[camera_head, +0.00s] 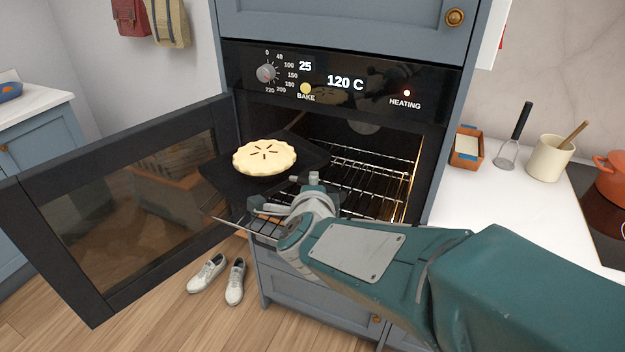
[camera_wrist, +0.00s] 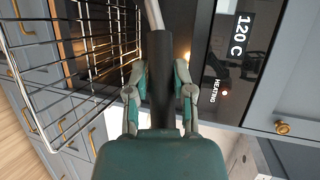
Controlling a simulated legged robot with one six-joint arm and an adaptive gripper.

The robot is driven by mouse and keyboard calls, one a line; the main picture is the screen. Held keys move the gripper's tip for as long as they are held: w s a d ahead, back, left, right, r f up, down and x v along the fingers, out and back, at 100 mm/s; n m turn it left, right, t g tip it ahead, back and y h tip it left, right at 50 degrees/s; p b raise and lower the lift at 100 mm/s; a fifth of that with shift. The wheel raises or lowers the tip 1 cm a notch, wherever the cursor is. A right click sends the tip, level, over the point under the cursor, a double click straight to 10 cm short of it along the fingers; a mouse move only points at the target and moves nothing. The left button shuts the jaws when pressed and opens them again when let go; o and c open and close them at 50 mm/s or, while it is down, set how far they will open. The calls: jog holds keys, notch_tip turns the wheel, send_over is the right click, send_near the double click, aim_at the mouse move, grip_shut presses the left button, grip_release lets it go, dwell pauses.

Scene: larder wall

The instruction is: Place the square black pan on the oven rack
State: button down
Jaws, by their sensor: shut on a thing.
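The square black pan (camera_head: 222,178) carries a pale round pie (camera_head: 264,157) with slits in its crust. It is at the oven mouth, toward the left of the opening. My gripper (camera_head: 306,184) is at the pan's near right side, where the fingers hide part of the hold. In the wrist view my gripper (camera_wrist: 160,82) is shut around a dark handle (camera_wrist: 161,48) with a grey stem, seemingly the pan's; the pan body is out of that view. The wire oven rack (camera_head: 375,170) shows inside the oven and again in the wrist view (camera_wrist: 85,50). I cannot tell whether the pan touches it.
The oven door (camera_head: 125,200) hangs open on the left. The control panel (camera_head: 345,82) above the opening reads 120 C. Grey shoes (camera_head: 220,280) stand on the floor below. On the right counter are a small box (camera_head: 467,147), a utensil crock (camera_head: 549,158) and an orange pot (camera_head: 612,178).

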jog(key=w+d+f, duration=0.1)
jog(key=w+f, duration=0.2)
jog(key=w, duration=0.1)
jog(key=w+d+f, duration=0.2)
jog(key=w+f, duration=0.1)
jog(key=w, duration=0.1)
jog(key=w+d+f, duration=0.2)
jog(key=w+f, duration=0.1)
jog(key=w, duration=0.1)
jog(key=shift+w+f, duration=0.1)
jog(key=shift+w, duration=0.3)
jog(key=shift+w+f, duration=0.15)
jog(key=shift+f, duration=1.65)
jog(key=shift+c, duration=2.4)
grip_release()
jog(key=shift+f, duration=0.1)
